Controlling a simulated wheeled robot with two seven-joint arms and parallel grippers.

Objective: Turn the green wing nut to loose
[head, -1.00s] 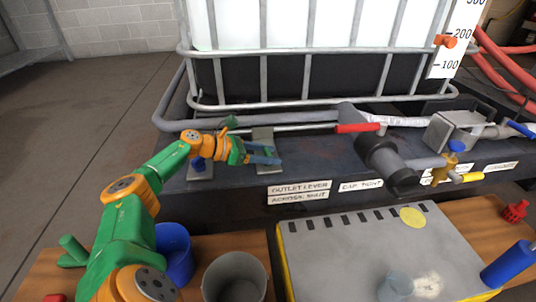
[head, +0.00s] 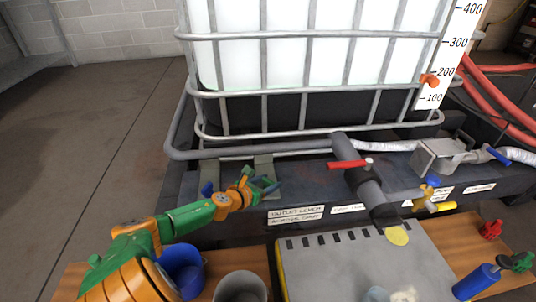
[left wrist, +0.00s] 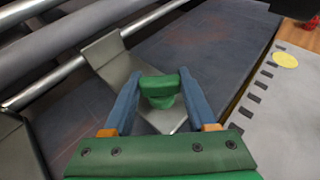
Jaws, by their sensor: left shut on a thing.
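The green wing nut (left wrist: 160,90) shows in the left wrist view between the two blue fingers of my left gripper (left wrist: 158,78). The fingers are shut on its sides. It stands in front of a bent grey metal plate (left wrist: 108,62). In the head view my left gripper (head: 264,186) is at the plate (head: 264,166), on the left part of the dark base under the tank. The gripper largely hides the nut there. My right gripper is not in view.
A caged white tank (head: 310,60) stands behind. A grey pipe with a red-handled valve (head: 347,164) is to the right. In front are a blue bucket (head: 190,275), a grey bucket (head: 240,285) and a grey-topped case (head: 350,262). Labels line the base's front edge.

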